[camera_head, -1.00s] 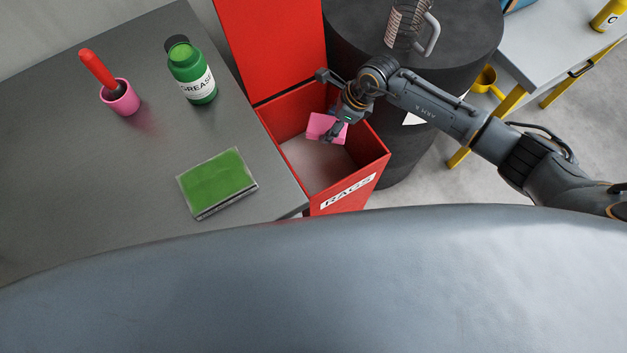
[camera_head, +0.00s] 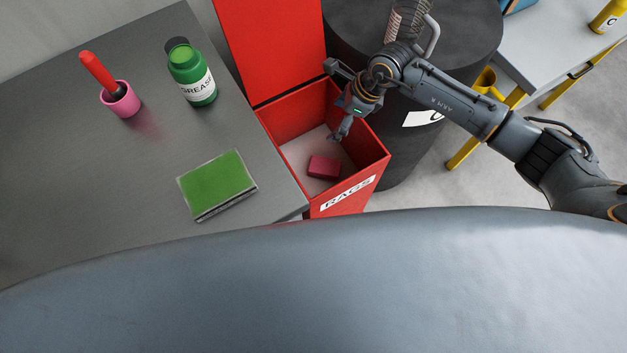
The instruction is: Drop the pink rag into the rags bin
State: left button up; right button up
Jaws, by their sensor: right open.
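The pink rag (camera_head: 324,167) lies on the floor of the red rags bin (camera_head: 376,160), looking darker in the shade there. The bin is marked RAGS on its front and its red lid stands open at the back. My right gripper (camera_head: 338,136) is over the bin's opening, open and empty, above and apart from the rag. My left gripper is not in view.
A grey table (camera_head: 100,200) left of the bin holds a green grease bottle (camera_head: 193,78), a pink cup (camera_head: 122,100) with a red-handled tool and a green pad (camera_head: 216,184). A dark drum (camera_head: 395,165) stands right of the bin.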

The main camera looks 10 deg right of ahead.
jog(key=v, duration=0.8)
jog(key=shift+a, duration=0.1)
